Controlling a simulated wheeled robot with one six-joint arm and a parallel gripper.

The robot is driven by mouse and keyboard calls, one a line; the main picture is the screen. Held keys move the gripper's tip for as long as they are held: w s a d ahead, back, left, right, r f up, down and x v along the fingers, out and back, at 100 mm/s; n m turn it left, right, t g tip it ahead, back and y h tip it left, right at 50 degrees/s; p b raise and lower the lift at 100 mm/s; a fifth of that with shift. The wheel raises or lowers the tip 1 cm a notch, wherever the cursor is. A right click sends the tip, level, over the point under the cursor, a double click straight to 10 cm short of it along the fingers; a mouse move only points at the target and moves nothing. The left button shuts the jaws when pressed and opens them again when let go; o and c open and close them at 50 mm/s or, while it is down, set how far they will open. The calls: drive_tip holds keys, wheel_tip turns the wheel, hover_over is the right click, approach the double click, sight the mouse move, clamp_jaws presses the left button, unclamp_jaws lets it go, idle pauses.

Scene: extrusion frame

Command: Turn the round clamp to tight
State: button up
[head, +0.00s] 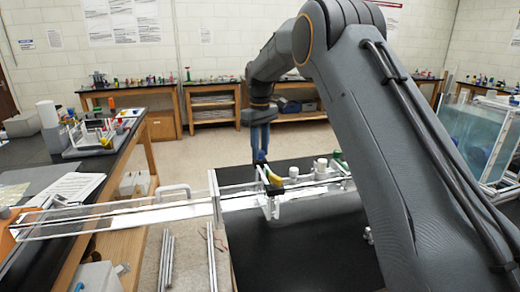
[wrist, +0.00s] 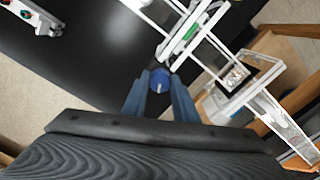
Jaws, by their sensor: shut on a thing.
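The round clamp (wrist: 160,79) is a blue knob with a pale line on its face, seen in the wrist view beside the white frame. My gripper (wrist: 160,90) is shut on it, with one blue-grey finger on each side. In the head view my gripper (head: 261,157) points down at the frame from above. The clamp cannot be made out clearly there, as the fingers and nearby parts cover it. The extrusion frame (head: 150,213) has long clear and white rails running left to right across the gap between two benches.
A yellow part (head: 273,177) sits on the frame close to my gripper. White cylinders (head: 321,166) stand to its right. The black bench top (head: 300,245) in front is mostly clear. A glass tank (head: 480,130) is at the far right. Loose metal rods (head: 165,262) stand below the frame.

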sight(260, 151)
drive_tip(key=shift+m, duration=0.3)
drive_tip(key=m+b, duration=0.1)
drive_tip(key=m, duration=0.3)
drive_tip(key=shift+m, duration=0.4)
drive_tip(key=m, duration=0.6)
drive_tip(key=shift+r+b, duration=0.1)
drive_tip(key=shift+b, duration=0.3)
drive_tip(key=o, duration=1.1)
wheel_tip(260, 151, up, 8)
drive_tip(key=b, duration=0.2)
drive_tip(key=shift+b, duration=0.35)
